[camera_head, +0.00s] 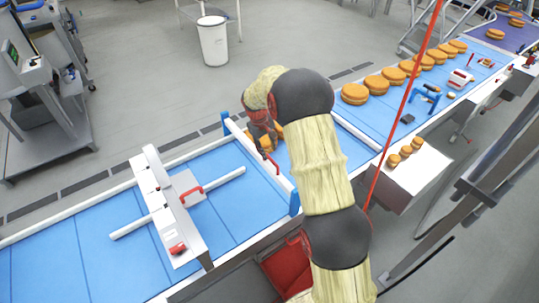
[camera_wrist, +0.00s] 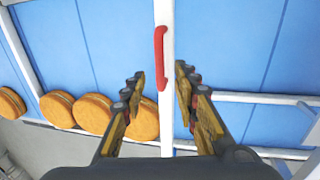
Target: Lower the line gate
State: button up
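The line gate (camera_head: 250,143) is a thin white bar across the blue conveyor between two blue posts, with a red handle (camera_head: 271,164). In the wrist view the white bar (camera_wrist: 167,120) runs up the middle, and the red handle (camera_wrist: 160,55) is on its left side. My gripper (camera_wrist: 158,78) is open, its fingers on either side of the bar and the handle's lower end between or just beyond the tips. I cannot tell whether anything touches. In the head view my gripper (camera_head: 264,135) is partly hidden by my arm. The gate's height above the belt is unclear.
A white frame (camera_head: 160,205) with another red handle (camera_head: 191,191) and a long rod spans the belt at left. Filled rounds (camera_head: 378,84) line the belt at right; some (camera_wrist: 92,113) lie left of the gate in the wrist view. A blue stand (camera_head: 425,93) is farther right.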

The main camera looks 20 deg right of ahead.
aim_at(270, 158)
jog(key=shift+w+d+f+p, duration=0.1)
jog(key=shift+d+f+p, duration=0.15)
jog(key=shift+f, duration=1)
jog(key=shift+w+d+f+p, duration=0.1)
jog(key=shift+d+f, duration=0.15)
jog(key=shift+f, duration=0.95)
jog(key=c, duration=0.3)
jog(key=c, duration=0.4)
grip_shut()
